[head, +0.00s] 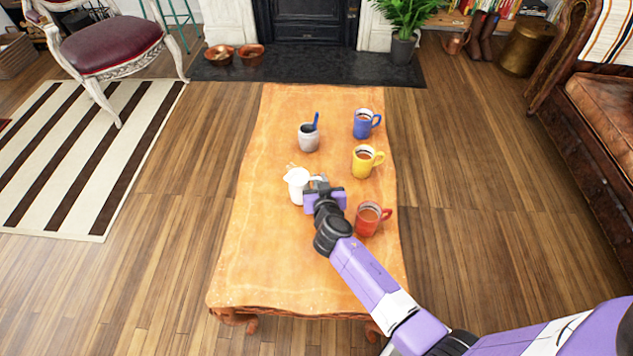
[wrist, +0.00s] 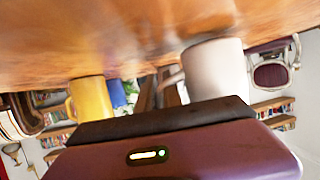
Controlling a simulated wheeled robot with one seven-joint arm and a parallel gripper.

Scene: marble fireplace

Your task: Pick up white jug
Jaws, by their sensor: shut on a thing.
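The white jug (head: 297,188) is upright near the middle of the orange-covered table (head: 255,245). In the wrist view, which is upside down, the jug (wrist: 217,68) is close to my gripper (wrist: 165,118), with its handle on the left. In the head view my gripper (head: 317,184) is at the jug's right side and is shut on it. The fingertips are partly hidden, so I cannot tell exactly which part they hold. I cannot tell whether the jug's base touches the table.
To the right stand a red mug (head: 370,219), close beside my arm, a yellow mug (head: 364,161) and a blue mug (head: 364,123). A pale pot (head: 309,138) with a blue utensil stands behind the jug. The table's left side and front are clear.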

